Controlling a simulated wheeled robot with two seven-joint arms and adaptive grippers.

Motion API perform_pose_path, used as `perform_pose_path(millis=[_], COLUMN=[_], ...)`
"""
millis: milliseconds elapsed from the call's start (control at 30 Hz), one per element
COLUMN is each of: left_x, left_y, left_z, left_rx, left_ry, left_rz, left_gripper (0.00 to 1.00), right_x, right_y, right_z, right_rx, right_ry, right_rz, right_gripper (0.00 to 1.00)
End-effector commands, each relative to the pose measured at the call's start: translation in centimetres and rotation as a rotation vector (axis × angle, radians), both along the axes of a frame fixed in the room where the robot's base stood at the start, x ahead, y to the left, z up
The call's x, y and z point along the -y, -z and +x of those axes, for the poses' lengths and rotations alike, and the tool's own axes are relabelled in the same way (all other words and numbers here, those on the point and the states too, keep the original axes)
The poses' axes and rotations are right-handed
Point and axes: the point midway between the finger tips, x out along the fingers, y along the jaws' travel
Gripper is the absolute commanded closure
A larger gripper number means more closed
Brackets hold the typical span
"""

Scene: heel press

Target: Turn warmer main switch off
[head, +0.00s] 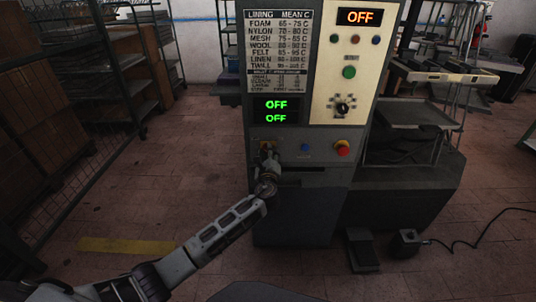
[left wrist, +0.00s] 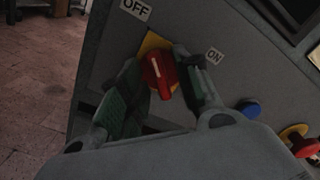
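The warmer main switch (left wrist: 160,75) is a red rotary knob with a white line, on a yellow plate. In the left wrist view its line points up and slightly left, toward the OFF label (left wrist: 136,9); the ON label (left wrist: 215,56) is to the right. My left gripper (left wrist: 162,82) has one finger on each side of the knob, and both appear to touch it. In the head view this gripper (head: 267,158) is at the lower left of the machine's panel and largely hides the knob. My right gripper is not in view.
The machine (head: 294,215) has a blue button (head: 305,147) and a red button (head: 342,148) right of the switch. Its green display (head: 276,111) and red display (head: 360,17) read OFF. A shelf rack (head: 75,110) stands left.

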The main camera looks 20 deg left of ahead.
Motion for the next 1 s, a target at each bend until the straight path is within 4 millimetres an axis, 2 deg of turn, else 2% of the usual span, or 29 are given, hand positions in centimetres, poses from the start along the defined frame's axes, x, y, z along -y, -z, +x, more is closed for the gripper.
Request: perform_pose_path(millis=[267,467,1000], left_x=[0.0,0.3,1.9], left_y=[0.0,0.0,0.1], left_z=[-0.1,-1.1,-6.7], left_rx=[0.0,0.0,-0.001], left_ry=[0.001,0.001,0.001], left_rz=[0.001,0.001,0.001], left_gripper=[0.67,0.67,0.67], right_x=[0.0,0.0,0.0], right_y=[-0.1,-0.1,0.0], right_z=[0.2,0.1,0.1], right_rx=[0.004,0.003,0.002], right_ry=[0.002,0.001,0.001], right_rz=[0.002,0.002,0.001], right_gripper=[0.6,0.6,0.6])
